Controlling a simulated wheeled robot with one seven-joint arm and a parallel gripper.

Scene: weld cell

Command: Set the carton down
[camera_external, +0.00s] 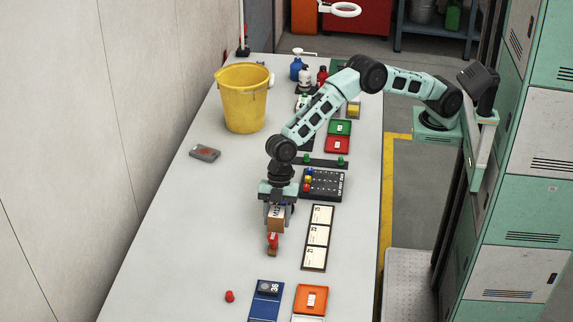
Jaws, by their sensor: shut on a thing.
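My gripper (277,211) is shut on a small brown carton (276,225) marked with dark print that looks like "M12". The gripper points down over the middle of the grey-white bench (190,245). The carton is upright between the fingers, left of the strip of white numbered cards. A small red and brown item (272,241) shows just below the carton in the picture. I cannot tell whether the carton touches it or the bench.
A black board (322,184) and a card strip (317,238) lie right of the gripper. A blue panel (265,300), an orange panel (310,299) and a red knob (230,296) are nearer. Bench left of the gripper is clear.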

